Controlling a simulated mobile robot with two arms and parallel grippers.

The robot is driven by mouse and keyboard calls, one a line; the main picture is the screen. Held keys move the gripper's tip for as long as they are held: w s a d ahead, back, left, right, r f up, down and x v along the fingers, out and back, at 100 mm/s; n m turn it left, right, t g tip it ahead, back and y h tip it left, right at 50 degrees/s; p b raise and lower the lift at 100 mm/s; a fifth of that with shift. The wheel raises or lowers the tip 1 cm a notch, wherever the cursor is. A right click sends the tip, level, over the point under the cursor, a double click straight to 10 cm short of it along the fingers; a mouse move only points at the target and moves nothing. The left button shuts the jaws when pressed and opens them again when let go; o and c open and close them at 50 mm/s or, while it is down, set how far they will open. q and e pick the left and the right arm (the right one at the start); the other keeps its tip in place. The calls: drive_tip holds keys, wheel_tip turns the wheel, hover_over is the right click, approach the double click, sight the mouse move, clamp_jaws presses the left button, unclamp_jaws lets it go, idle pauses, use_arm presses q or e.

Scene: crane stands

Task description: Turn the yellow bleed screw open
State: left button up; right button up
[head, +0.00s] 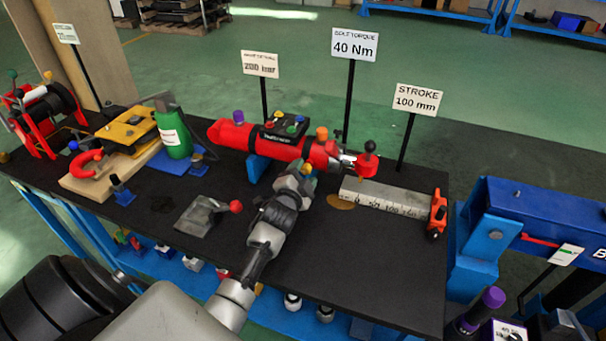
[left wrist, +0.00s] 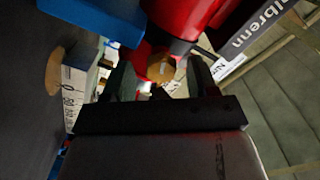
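The red cylinder (head: 260,143) lies on a blue cradle (head: 258,168) on the black bench. The yellow bleed screw (head: 308,168) shows as a small yellow knob low on the cylinder's near side, just beyond my left gripper (head: 298,176). In the left wrist view the screw (left wrist: 160,68) is a round, yellow-brown head below the red body. My left gripper's two dark fingers (left wrist: 165,82) stand apart on either side of it, with space visible between. Whether either finger touches the screw is hard to tell. My right gripper is not in view.
A grey lever plate (head: 202,215) with a red ball and a green bottle (head: 173,130) stand to the left. Sign posts rise behind.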

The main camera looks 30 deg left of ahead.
use_arm(q)
drive_tip(key=b+v, duration=0.1)
drive_tip(key=v, duration=1)
drive_tip(key=shift+w+a, duration=0.1)
